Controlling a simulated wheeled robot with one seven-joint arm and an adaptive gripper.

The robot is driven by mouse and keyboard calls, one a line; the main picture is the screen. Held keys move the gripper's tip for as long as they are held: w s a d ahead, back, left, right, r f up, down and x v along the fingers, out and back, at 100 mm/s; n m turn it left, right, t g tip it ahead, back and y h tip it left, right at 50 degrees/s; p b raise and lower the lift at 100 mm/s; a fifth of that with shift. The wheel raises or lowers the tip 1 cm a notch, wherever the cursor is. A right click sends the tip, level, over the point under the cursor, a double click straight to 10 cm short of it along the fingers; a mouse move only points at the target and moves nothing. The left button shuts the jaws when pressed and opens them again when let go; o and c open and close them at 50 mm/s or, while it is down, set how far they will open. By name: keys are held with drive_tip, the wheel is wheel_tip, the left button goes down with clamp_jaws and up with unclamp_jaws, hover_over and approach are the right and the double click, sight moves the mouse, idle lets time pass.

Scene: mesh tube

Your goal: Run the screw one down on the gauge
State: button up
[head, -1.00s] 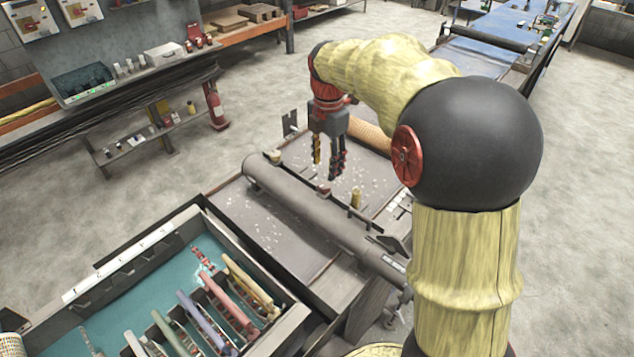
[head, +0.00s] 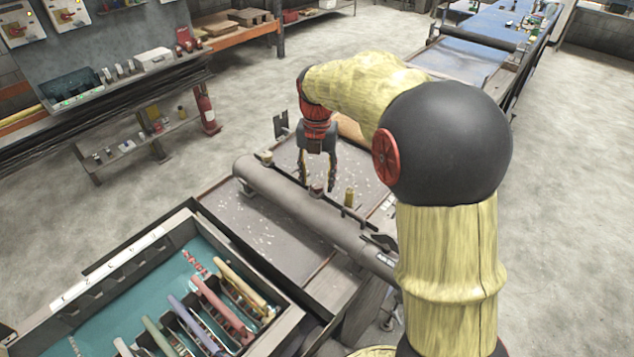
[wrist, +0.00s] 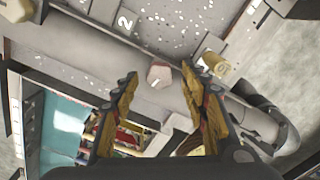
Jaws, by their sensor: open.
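The gauge is a long grey tube (head: 300,205) lying across a speckled bench, with small fittings along its side. A reddish-brown hexagonal screw head (wrist: 160,75) sits beside the tube; it also shows in the head view (head: 316,189). My gripper (head: 316,186) points down over this screw head, its two fingers apart. In the wrist view my gripper (wrist: 160,74) is open, with the screw head framed between the fingertips; the height gap cannot be told. A plate marked 2 (wrist: 124,20) lies to its upper left. Whether this head is screw one cannot be read.
A short yellow cylinder (head: 349,197) stands close to the right of the screw head. Another small knob (head: 266,158) is at the tube's far left end. A teal-lined tray (head: 150,295) with coloured handles stands in front. Bench surface beyond the tube is flat and speckled.

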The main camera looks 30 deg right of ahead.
drive_tip(key=shift+f, duration=0.45)
drive_tip(key=shift+c, duration=0.2)
drive_tip(key=c, duration=1.1)
